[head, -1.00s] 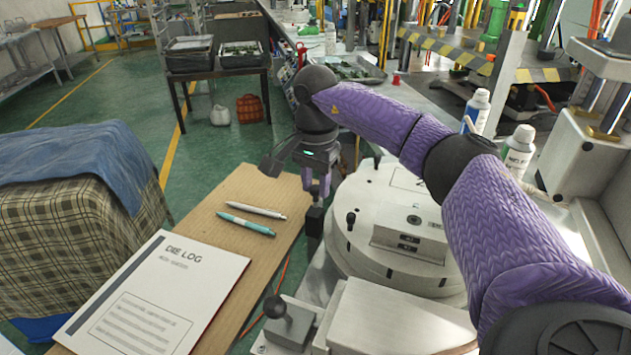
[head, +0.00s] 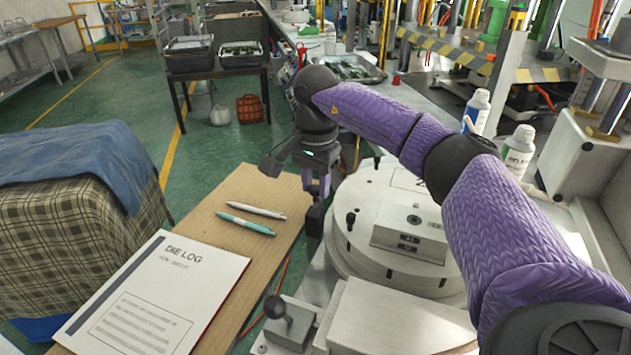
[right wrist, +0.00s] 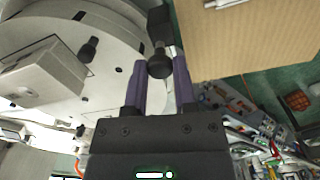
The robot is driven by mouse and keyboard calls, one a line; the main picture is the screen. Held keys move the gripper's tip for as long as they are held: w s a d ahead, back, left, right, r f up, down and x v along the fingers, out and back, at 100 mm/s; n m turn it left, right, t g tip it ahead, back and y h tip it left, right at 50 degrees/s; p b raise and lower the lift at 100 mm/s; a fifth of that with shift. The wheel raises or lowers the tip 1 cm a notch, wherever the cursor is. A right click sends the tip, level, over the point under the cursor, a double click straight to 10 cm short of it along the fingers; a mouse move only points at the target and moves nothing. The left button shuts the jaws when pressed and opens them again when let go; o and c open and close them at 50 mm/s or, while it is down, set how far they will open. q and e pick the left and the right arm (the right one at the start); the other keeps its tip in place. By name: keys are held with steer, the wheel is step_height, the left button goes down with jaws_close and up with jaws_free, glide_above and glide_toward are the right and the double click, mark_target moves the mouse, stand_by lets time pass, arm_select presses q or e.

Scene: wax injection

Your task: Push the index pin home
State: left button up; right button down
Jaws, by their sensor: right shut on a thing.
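The index pin's round black knob (right wrist: 160,66) shows in the right wrist view, between the two purple fingers of my right gripper (right wrist: 160,73). It sits at the end of a black housing (right wrist: 159,28) beside the round pale turntable (right wrist: 110,50). In the head view my right gripper (head: 318,192) reaches down at the turntable's (head: 348,240) left edge, just above the black housing (head: 314,220). The gripper is shut on the knob. The pin's shaft is hidden, so I cannot tell how deep it sits. My left gripper is not in view.
A brown board (head: 245,195) left of the turntable bears two pens (head: 246,223) and a die log (head: 155,295). A black ball-handled lever (head: 275,307) stands in front. A pale block (head: 410,242) sits on the turntable. Two white bottles (head: 517,150) stand at right.

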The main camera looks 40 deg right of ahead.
mark_target(315, 188)
steer(key=shift+s+f, duration=0.1)
steer(key=shift+f, duration=0.85)
steer(key=shift+c, duration=2)
jaws_free()
step_height(315, 188, up, 10)
steer(key=p, duration=0.3)
steer(key=shift+f, duration=0.1)
